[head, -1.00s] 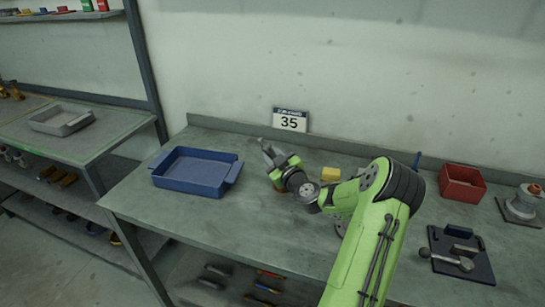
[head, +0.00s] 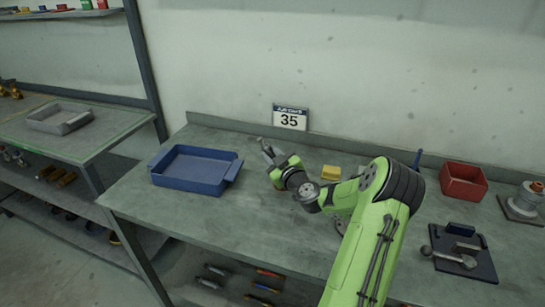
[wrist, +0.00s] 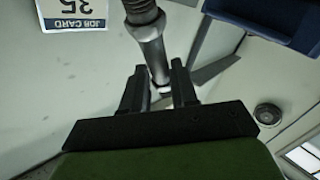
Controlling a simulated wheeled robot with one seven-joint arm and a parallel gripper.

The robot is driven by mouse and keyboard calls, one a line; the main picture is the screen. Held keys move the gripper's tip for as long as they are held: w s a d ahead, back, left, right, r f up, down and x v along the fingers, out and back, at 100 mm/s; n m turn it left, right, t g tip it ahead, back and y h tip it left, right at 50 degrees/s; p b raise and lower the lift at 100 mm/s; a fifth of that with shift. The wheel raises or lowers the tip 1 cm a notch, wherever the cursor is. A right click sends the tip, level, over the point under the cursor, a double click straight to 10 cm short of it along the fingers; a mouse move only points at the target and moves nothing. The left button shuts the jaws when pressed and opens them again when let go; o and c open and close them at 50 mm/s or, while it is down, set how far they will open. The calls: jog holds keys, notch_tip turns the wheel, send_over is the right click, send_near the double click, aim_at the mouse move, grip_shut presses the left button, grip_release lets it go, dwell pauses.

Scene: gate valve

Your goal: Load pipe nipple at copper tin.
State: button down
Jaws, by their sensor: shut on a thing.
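My gripper (head: 268,152) is over the workbench, between the blue tray and the job card. In the wrist view my gripper (wrist: 160,85) is shut on the pipe nipple (wrist: 151,50), a grey metal tube with a ribbed, threaded-looking end. The nipple points away from the fingers, and its near end is between them. In the head view the held piece (head: 262,143) is small and tilted. I cannot make out a copper tin for sure; my gripper and arm hide part of the bench.
A blue tray (head: 236,172) stands left of my gripper. The job card (head: 290,118) stands at the back wall. A yellow block (head: 330,172) is behind my arm. A red bin (head: 464,182), a dark board (head: 480,270) with tools and a fitting (head: 524,198) are at right. The front left bench is clear.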

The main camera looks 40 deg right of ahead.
dwell(0.4)
notch_tip(320, 180, up, 7)
jog(key=p, duration=0.3)
dwell(0.4)
jog(key=shift+f, duration=0.1)
dwell(0.6)
